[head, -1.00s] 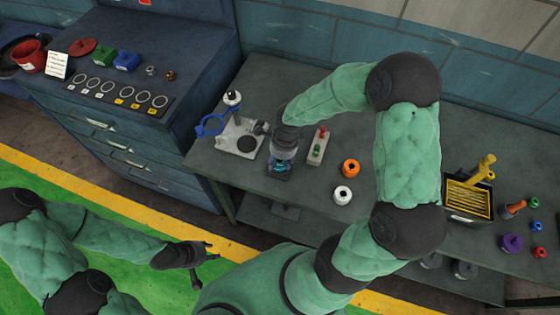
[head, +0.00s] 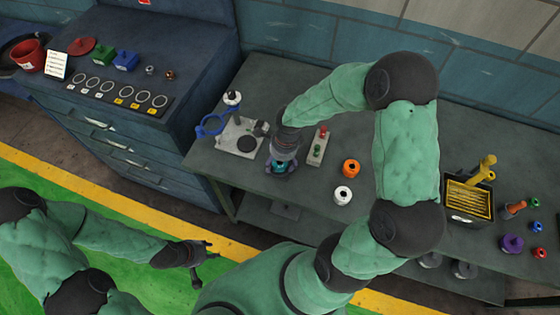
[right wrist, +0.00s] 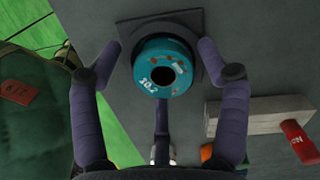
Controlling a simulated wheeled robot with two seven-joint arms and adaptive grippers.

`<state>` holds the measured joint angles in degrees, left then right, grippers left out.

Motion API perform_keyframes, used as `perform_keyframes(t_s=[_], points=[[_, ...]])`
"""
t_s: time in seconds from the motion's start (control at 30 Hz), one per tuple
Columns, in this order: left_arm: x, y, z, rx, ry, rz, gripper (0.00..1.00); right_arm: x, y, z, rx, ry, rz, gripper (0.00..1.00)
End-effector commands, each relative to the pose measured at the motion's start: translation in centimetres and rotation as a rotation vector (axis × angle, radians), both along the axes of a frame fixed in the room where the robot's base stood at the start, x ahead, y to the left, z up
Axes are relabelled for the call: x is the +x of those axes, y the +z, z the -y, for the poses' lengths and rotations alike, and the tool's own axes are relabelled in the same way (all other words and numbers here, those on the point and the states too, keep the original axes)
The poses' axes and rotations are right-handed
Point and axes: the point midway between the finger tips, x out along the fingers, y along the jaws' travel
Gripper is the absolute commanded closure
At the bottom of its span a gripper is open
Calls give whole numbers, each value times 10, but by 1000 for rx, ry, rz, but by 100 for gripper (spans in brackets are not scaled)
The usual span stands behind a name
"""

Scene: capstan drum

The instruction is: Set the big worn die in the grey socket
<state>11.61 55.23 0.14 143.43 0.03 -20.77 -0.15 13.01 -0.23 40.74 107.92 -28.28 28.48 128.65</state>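The worn die is a teal ring with rusty patches and number marks, seen in the right wrist view (right wrist: 165,68) and small in the head view (head: 282,168). It stands at the dark grey square socket (right wrist: 192,24), hiding most of it; I cannot tell how deep it sits. My right gripper (head: 283,165) is over it. In the right wrist view its fingers (right wrist: 160,62) are spread either side of the die, with gaps on both sides. My left gripper (head: 208,264) is open and empty, away from the bench.
A switch block (head: 318,147) with red and green knobs stands close right of the socket. An orange ring (head: 351,168) and a white ring (head: 342,195) lie further right. A press-like stand (head: 238,135) is at left. A yellow-lined tray (head: 468,200) is at far right.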

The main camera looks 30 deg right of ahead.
Motion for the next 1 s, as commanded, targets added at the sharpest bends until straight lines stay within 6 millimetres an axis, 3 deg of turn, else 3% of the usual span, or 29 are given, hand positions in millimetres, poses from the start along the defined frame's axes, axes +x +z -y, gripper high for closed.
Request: perform_keyframes(t_s=[0.13,0.6,0.8,1.0], points=[[0,18,0,0,0,0,60,1,16,1,-1,0,3,25],[0,31,0,0,0,0,60,-3,109,11,-1,-2,7,25],[0,33,0,0,0,0,60,-4,126,13,-1,-1,6,25],[0,33,0,0,0,0,60,-5,130,13,-1,0,4,25]])
